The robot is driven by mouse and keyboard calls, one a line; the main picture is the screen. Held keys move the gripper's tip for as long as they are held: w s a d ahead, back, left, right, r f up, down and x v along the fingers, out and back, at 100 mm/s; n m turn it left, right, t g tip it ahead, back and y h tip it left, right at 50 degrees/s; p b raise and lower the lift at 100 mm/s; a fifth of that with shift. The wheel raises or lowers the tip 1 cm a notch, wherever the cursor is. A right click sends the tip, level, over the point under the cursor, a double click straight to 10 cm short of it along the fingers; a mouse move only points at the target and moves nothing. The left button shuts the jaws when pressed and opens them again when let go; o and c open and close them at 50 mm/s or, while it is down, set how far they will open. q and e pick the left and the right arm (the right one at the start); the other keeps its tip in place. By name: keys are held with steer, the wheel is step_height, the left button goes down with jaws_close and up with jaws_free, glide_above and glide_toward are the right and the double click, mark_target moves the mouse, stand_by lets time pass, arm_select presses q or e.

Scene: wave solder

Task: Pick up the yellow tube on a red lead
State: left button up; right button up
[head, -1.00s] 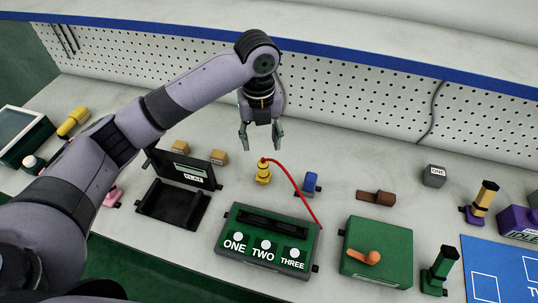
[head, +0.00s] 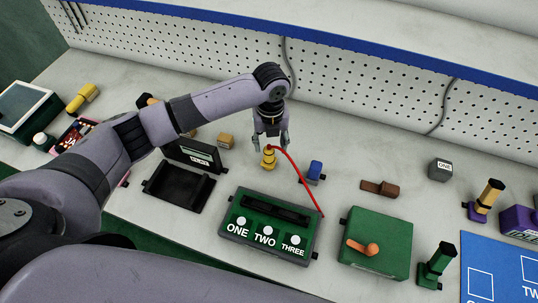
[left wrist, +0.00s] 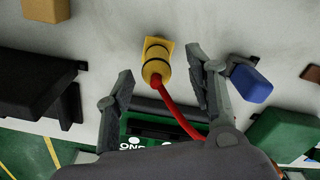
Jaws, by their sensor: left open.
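The yellow tube (head: 268,159) stands on the grey bench behind a green box marked ONE, TWO, THREE (head: 268,230). A red lead (head: 297,177) curves from its top down to the right, toward that box's right side. My left gripper (head: 270,142) is open just above the tube, pointing down. In the left wrist view the tube (left wrist: 157,62) lies between and a little beyond the open fingers (left wrist: 163,82); I cannot see either finger touching it. The red lead (left wrist: 177,112) runs back between the fingers. My right gripper does not show.
A blue piece (head: 315,170) stands close right of the tube and shows near the right finger (left wrist: 251,84). An open black case (head: 178,187) is at left, a wooden block (head: 226,141) behind it. A green box with an orange lever (head: 375,242) is at right.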

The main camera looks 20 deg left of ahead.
mark_target(269, 155)
arm_select(q)
steer(key=shift+s+f, duration=0.1)
steer(key=shift+f, duration=0.2)
steer(key=f+p, duration=0.1)
steer(key=f, duration=0.2)
steer(key=shift+s+a+f+p, duration=0.2)
steer(key=shift+f+p, duration=0.1)
steer(key=shift+p, duration=0.1)
steer(key=shift+f, duration=0.55)
jaws_close()
steer(key=shift+r, duration=0.1)
